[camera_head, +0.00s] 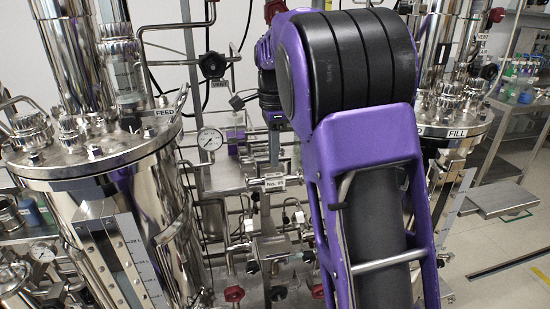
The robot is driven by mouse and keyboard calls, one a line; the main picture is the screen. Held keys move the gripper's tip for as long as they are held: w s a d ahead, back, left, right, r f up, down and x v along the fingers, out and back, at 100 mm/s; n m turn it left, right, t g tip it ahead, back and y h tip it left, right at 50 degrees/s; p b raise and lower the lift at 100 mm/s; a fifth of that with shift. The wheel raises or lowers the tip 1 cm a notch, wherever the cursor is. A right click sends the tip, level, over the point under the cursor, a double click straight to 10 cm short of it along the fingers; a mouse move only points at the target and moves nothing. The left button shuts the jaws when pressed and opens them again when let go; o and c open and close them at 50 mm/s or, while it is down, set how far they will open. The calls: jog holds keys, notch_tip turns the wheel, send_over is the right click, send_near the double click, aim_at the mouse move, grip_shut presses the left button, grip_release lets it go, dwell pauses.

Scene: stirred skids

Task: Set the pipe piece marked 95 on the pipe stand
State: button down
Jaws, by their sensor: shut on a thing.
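My gripper (274,150) points down in the middle of the view, partly lost among the shiny pipework behind it. It is shut on a short metal pipe piece (255,185) with a small white label that seems to read No. 95. The piece lies roughly level just below the fingers. Below it are a metal bracket and fittings (272,245). I cannot tell for sure which part is the pipe stand, or whether the piece touches it. My purple and black arm covers the area to the right.
A large steel vessel (95,165) marked FEED stands at left, with a sight gauge on its front. Another vessel lid (455,128) marked FILL is at right. A round gauge (210,139), a VENT valve (213,66) and red-handled valves (234,293) crowd the middle. Open floor lies at lower right.

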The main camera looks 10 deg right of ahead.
jog(key=shift+w+f+p, duration=0.35)
jog(key=shift+w+p, duration=0.75)
jog(key=shift+w, duration=0.75)
jog(key=shift+w+f+p, duration=0.4)
jog(key=shift+w+p, duration=0.7)
jog(key=shift+w, duration=0.7)
jog(key=shift+w+f+p, duration=0.35)
jog(key=shift+w+p, duration=0.75)
jog(key=shift+w, duration=0.75)
jog(key=shift+f, duration=0.55)
jog(key=c, duration=0.8)
grip_release()
jog(key=shift+c, duration=0.2)
